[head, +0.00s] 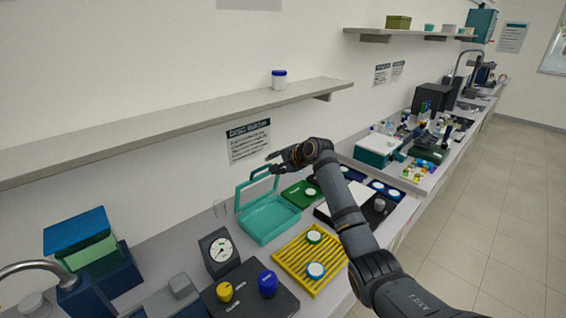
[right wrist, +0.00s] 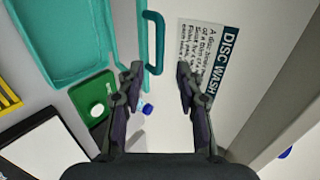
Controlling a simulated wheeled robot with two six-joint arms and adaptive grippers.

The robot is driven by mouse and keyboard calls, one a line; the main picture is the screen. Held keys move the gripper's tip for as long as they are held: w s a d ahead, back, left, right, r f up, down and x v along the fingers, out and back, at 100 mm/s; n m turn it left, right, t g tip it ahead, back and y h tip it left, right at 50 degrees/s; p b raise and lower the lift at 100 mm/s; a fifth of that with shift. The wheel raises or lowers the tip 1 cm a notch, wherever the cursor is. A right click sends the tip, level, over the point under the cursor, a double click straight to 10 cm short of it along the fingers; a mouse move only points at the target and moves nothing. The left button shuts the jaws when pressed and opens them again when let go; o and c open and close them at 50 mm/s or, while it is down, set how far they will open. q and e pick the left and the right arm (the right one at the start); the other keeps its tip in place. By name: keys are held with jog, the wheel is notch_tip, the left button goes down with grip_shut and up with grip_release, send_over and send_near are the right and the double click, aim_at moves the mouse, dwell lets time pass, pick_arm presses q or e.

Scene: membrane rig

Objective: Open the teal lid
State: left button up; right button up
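The teal box (head: 266,226) stands on the bench against the wall, open at the top. Its teal lid (head: 238,198) is raised at the back edge, standing roughly upright; its panel looks clear or open within a teal frame. In the right wrist view the teal handle (right wrist: 158,42) shows near my fingers. My right gripper (head: 271,163) is beside the lid's upper right corner; in the wrist view the gripper (right wrist: 160,72) is open with nothing clearly between its fingers. Whether a finger touches the handle I cannot tell. My left gripper is out of view.
A yellow rack (head: 296,277) with round discs lies in front of the box. A dial gauge (head: 218,251) stands at its left, and a green tray (head: 291,194) at its right. A wall shelf (head: 180,130) runs above, and a disc wash sign (head: 249,140) hangs behind.

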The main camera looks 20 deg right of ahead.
jog(key=v, duration=0.6)
jog(key=shift+s, duration=0.1)
